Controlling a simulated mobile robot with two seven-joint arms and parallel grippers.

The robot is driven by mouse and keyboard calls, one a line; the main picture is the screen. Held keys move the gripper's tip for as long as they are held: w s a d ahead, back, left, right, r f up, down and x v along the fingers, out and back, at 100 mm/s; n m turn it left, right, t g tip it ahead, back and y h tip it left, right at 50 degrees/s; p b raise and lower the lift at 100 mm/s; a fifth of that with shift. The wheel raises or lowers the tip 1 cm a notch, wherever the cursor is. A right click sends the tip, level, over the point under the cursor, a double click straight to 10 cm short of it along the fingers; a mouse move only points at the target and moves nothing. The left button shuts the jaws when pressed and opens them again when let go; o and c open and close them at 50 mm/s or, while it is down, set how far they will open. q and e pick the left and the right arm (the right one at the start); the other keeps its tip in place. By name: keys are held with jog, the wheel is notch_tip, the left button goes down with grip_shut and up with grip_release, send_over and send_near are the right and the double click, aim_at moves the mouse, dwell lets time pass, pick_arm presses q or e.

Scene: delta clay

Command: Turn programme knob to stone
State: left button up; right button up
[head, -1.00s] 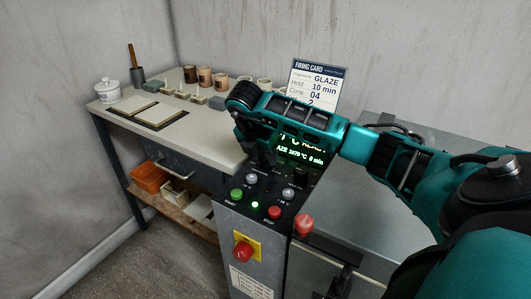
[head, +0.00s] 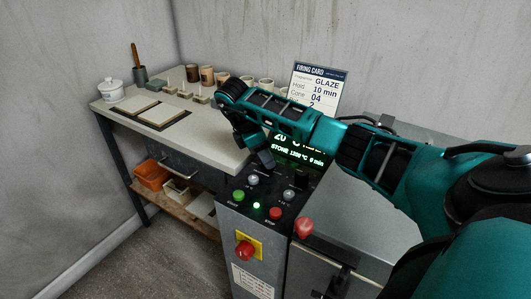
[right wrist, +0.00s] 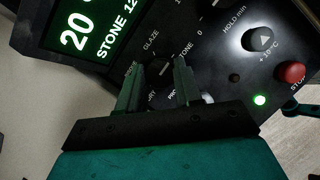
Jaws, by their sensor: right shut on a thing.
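The programme knob (right wrist: 158,70) is a dark knob on the black control panel (right wrist: 210,60). In the right wrist view it sits between the two fingers of my right gripper (right wrist: 157,80), which is shut on it. GLAZE and part of STONE are printed around it. In the head view my right gripper (head: 265,160) reaches down to the panel and hides the knob. The display (head: 296,150) reads STONE, with a temperature and 0 min; it also shows in the right wrist view (right wrist: 80,30). My left gripper is not in view.
The panel carries a green button (head: 238,196), a red button (head: 275,213) and grey buttons. A red emergency button (head: 244,251) sits on the front. The firing card (head: 318,84) reads GLAZE. A worktable (head: 205,137) with pots stands at left.

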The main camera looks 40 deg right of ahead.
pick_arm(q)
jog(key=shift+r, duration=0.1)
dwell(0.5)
pick_arm(e)
jog(key=o, duration=1)
pick_arm(q)
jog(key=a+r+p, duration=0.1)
jog(key=p, duration=0.1)
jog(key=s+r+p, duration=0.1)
jog(key=p, duration=0.2)
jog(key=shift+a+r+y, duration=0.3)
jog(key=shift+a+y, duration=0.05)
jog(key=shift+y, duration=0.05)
pick_arm(e)
jog(key=v, duration=1.3)
jog(key=shift+w, duration=0.15)
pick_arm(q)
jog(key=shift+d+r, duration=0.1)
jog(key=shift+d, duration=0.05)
